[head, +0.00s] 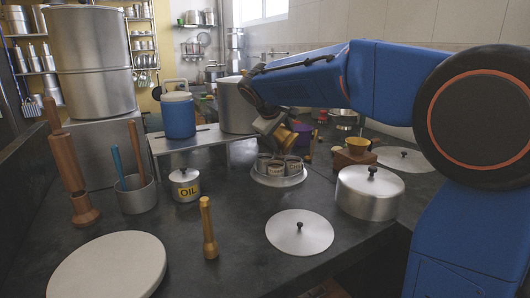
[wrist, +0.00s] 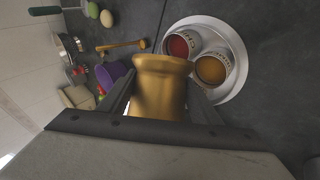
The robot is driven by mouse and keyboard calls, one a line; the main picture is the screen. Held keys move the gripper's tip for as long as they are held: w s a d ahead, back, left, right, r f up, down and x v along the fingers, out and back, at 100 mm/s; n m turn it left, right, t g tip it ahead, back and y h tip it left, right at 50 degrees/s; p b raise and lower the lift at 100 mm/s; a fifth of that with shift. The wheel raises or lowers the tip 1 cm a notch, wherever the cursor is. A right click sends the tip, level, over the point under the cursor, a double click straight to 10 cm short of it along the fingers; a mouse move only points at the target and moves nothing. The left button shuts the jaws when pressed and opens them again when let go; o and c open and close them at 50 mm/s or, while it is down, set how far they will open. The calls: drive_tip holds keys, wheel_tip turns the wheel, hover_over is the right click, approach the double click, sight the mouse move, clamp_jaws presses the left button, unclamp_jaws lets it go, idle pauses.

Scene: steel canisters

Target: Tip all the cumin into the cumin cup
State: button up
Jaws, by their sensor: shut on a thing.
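My gripper (head: 272,129) is shut on a brass pot (head: 285,138), holding it tilted above the round steel tray (head: 279,182). In the wrist view the pot (wrist: 160,85) is between the dark fingers, its inside hidden. The tray (wrist: 239,47) holds small labelled steel cups (head: 277,169). One cup has red contents (wrist: 179,46), and another has orange-brown contents (wrist: 211,70). The pot partly hides the rest of the tray in the wrist view. The labels are too small to tell which is the cumin cup. No falling stream is visible.
The OIL canister (head: 185,186) stands left. A purple vessel (wrist: 110,74) is nearby.

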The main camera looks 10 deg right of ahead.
drive_tip(key=shift+a+h, duration=0.1)
drive_tip(key=shift+h, duration=0.2)
idle(0.8)
drive_tip(key=shift+w+n+g, duration=0.1)
drive_tip(key=shift+n+g, duration=0.2)
drive_tip(key=shift+g, duration=0.1)
drive_tip(key=shift+f+h, duration=0.1)
drive_tip(key=shift+h, duration=0.2)
drive_tip(key=shift+a, duration=0.1)
idle(0.6)
drive_tip(key=shift+w+f+n+g+h, duration=0.1)
drive_tip(key=shift+n+g+h, duration=0.2)
drive_tip(key=shift+g+h, duration=0.15)
drive_tip(key=shift+a, duration=0.1)
idle(1.1)
drive_tip(key=shift+f+h, duration=0.1)
drive_tip(key=shift+h, duration=0.15)
drive_tip(key=shift+w, duration=0.1)
idle(3.5)
